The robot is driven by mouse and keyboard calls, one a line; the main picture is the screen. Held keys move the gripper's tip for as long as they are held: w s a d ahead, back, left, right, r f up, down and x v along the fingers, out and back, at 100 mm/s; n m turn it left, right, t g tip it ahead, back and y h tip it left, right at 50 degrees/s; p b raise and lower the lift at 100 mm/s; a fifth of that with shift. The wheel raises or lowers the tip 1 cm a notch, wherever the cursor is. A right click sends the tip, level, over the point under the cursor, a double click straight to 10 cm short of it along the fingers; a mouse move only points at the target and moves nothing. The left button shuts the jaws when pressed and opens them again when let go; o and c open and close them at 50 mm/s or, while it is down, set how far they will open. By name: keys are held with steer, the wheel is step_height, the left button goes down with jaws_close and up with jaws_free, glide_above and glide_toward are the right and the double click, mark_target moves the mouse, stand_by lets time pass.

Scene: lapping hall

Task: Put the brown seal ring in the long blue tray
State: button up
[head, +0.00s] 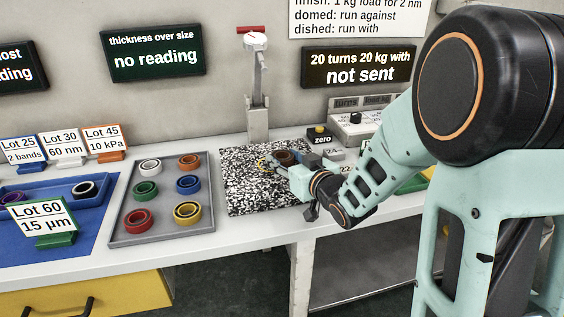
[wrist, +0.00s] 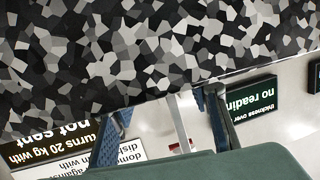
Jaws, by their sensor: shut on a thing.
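The brown seal ring (head: 284,157) is at the fingertips of my gripper (head: 277,164) in the head view, over the black-and-white speckled plate. My gripper is shut on it, and the fingers partly cover it. I cannot tell whether the ring is clear of the plate. In the wrist view my fingers (wrist: 163,120) show at the lower middle, and the ring cannot be made out. The long blue tray (head: 58,191) lies at the left on a blue mat. It holds a black-and-white ring (head: 85,189) at its right and a purple ring (head: 12,199) at its left.
A grey tray (head: 163,203) with several coloured rings lies between the blue tray and the speckled plate (head: 240,190). A Lot 60 sign (head: 42,221) stands in front of the blue tray, other lot signs behind. A dial gauge stand (head: 257,90) rises behind the plate.

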steer(key=shift+d+r, duration=0.1)
steer(key=shift+f, duration=0.25)
steer(key=o, duration=1.2)
steer(key=shift+r, duration=0.1)
